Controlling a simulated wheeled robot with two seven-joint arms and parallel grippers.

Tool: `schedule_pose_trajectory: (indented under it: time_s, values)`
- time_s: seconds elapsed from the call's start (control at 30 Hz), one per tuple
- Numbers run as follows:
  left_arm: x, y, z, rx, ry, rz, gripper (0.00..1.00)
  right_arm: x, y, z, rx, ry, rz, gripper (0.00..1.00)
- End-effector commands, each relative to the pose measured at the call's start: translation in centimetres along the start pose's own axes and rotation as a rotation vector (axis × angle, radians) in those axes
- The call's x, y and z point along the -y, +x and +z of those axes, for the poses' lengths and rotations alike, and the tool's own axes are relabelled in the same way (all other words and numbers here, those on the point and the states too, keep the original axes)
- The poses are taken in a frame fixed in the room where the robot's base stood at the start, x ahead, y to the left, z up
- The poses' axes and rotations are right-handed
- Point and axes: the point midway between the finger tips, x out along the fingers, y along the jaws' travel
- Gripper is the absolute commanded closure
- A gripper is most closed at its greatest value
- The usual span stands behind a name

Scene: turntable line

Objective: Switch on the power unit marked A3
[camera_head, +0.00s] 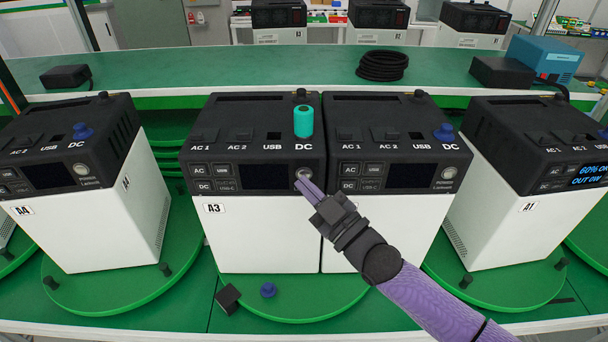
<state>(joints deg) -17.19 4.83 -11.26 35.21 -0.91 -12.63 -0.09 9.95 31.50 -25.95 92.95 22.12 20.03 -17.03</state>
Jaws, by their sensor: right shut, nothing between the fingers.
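The power unit marked A3 (262,232) stands in the middle, a white box with a black top and front panel. Its display (268,177) is dark. A round silver button (304,172) sits at the right end of its panel. My right gripper (302,184) is shut and empty, with purple fingertips at the lower edge of this button; I cannot tell whether they touch it. A teal cylinder (303,121) stands upright at the DC socket on top of A3. My left gripper is not in view.
Another unit (395,225) stands close against A3's right side. Unit A4 (90,225) is at left; unit A1 (540,220), with a lit display, is at right. A blue cap (268,290) and a black block (228,298) lie in front. A coiled black cable (382,66) lies behind.

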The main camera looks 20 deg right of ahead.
Motion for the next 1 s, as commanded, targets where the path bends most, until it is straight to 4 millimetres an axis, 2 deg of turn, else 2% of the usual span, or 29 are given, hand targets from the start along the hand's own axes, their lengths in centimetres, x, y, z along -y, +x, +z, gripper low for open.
schedule_pose_trajectory:
  time_s: [0.47, 1.0]
  values:
    - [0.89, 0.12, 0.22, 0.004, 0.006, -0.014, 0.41, -0.1, 0.13, 0.14, 0.001, 0.0, 0.0, 1.0]
    - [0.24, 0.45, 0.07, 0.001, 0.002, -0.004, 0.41, -0.38, 0.51, 0.42, 0.001, 0.0, 0.0, 1.0]
